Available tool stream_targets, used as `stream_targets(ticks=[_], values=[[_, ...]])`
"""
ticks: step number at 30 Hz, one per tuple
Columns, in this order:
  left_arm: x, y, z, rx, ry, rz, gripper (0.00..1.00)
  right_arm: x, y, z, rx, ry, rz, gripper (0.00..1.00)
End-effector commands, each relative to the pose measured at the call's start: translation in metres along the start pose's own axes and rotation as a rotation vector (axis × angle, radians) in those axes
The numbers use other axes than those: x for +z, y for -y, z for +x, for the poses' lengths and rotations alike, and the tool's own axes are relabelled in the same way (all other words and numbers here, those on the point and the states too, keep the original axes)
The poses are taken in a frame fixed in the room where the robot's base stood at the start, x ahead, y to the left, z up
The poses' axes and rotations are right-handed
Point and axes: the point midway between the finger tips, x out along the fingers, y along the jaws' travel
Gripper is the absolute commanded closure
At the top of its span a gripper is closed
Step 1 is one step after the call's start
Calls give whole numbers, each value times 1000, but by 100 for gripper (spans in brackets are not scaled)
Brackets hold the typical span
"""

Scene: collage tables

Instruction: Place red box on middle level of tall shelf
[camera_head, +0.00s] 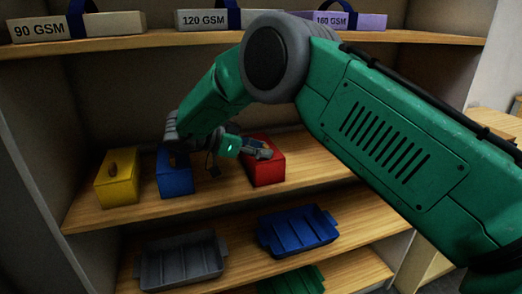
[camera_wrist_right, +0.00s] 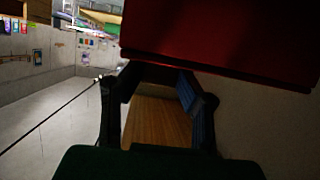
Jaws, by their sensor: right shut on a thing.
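The red box (camera_head: 267,173) is at the middle level of the tall shelf (camera_head: 330,166), right of a blue box. Whether its bottom rests on the board or hangs just above it, I cannot tell. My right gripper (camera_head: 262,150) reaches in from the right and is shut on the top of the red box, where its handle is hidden. In the right wrist view the red box (camera_wrist_right: 220,40) fills the top, with the gripper fingers (camera_wrist_right: 158,80) just below it. My left gripper is not in view.
A yellow box (camera_head: 117,180) and a blue box (camera_head: 174,174) stand left on the same board. Labelled paper boxes (camera_head: 203,19) line the upper board. Grey (camera_head: 180,261) and blue trays (camera_head: 298,230) lie on the lower board. The middle board is free right of the red box.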

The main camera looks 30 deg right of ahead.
Motion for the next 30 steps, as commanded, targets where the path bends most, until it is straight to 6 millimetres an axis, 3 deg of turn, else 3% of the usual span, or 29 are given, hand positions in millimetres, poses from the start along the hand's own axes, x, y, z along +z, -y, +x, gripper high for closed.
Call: stream_targets(ticks=[7, 8, 9, 20, 23, 30], values=[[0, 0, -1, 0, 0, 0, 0, 1, 0, 1, 1, 0, -1, 100], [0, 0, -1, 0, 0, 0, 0, 2, 0, 1, 1, 1, -1, 64], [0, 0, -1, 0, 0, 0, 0, 2, 0, 1, 1, 1, -1, 50], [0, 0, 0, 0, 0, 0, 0, -1, 0, -3, -1, 1, 0, 50], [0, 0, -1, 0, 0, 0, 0, 0, 0, -16, -3, 1, 0, 50], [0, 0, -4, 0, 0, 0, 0, 0, 0, -68, -3, 1, -1, 50]])
